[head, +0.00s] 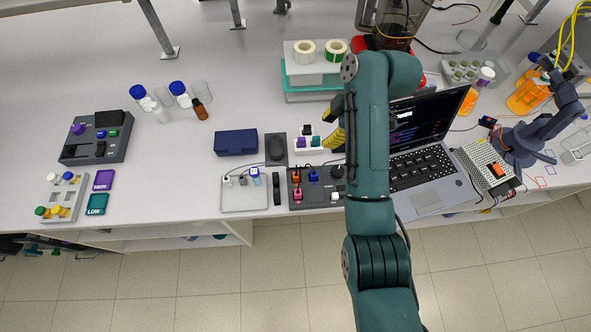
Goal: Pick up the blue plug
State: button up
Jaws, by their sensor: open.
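A small blue plug-like piece (313,176) stands on the dark panel (325,188), between an orange piece (296,177) and a black one (337,171). A pink piece (297,194) sits at the panel's front left. Another small blue-topped piece (255,172) is in the shallow pale tray (243,198) to the left; I cannot tell for certain which is the blue plug. My gripper (338,138) is open, behind the panel and to the right of a white holder (307,146) with small coloured pieces. My arm partly hides it and the panel's right end.
A laptop (425,180) stands right of my arm. A dark blue box (236,142) and a dark device (275,149) lie behind the tray. Vials and a bottle (200,109) stand farther back left. The table's front edge is close to the panel.

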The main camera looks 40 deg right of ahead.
aim_at(315, 172)
jog(key=shift+n+g+y, duration=0.7)
jog(key=shift+g, duration=0.1)
jog(key=f+b, duration=0.2)
jog(key=f, duration=0.2)
jog(key=s+a+f+b, duration=0.1)
jog(key=f+b, duration=0.2)
jog(key=f, duration=0.2)
jog(key=a+f+b, duration=0.1)
jog(key=f+b, duration=0.2)
jog(key=f, duration=0.1)
jog(key=shift+s+a+f, duration=0.25)
jog(key=shift+s, duration=0.15)
jog(key=b+x, duration=0.1)
jog(key=x, duration=0.4)
jog(key=shift+a+f, duration=0.3)
jog(key=c, duration=1)
